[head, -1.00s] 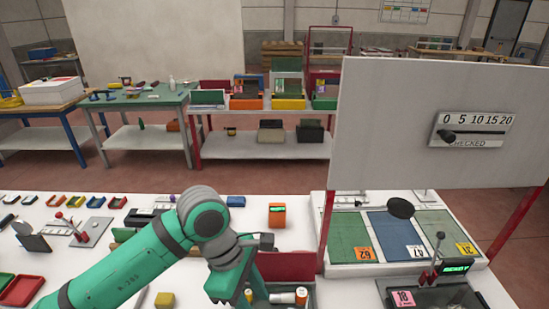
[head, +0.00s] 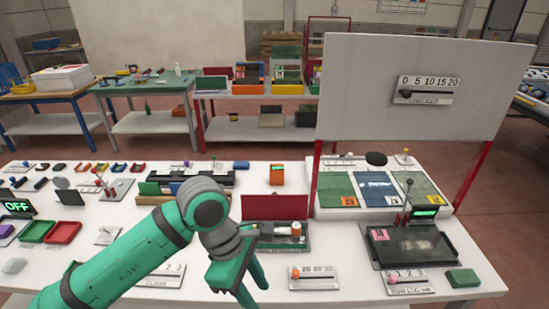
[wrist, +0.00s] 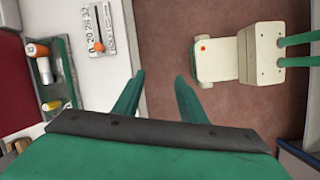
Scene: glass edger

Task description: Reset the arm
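My arm is green with grey joints and reaches in from the lower left of the head view. My gripper (head: 253,290) points downward at the front edge of the white table (head: 205,290). In the wrist view my gripper (wrist: 158,85) has its two green fingers spread apart, with nothing between them. Reddish floor lies beyond the fingertips, and the table edge is to their left.
A tray (head: 292,244) holding an orange-and-white cylinder is just right of my gripper. A slider plate (head: 314,277) lies near the front edge. A white board (head: 420,60) on red posts stands at right. An orange box (head: 277,174) stands behind.

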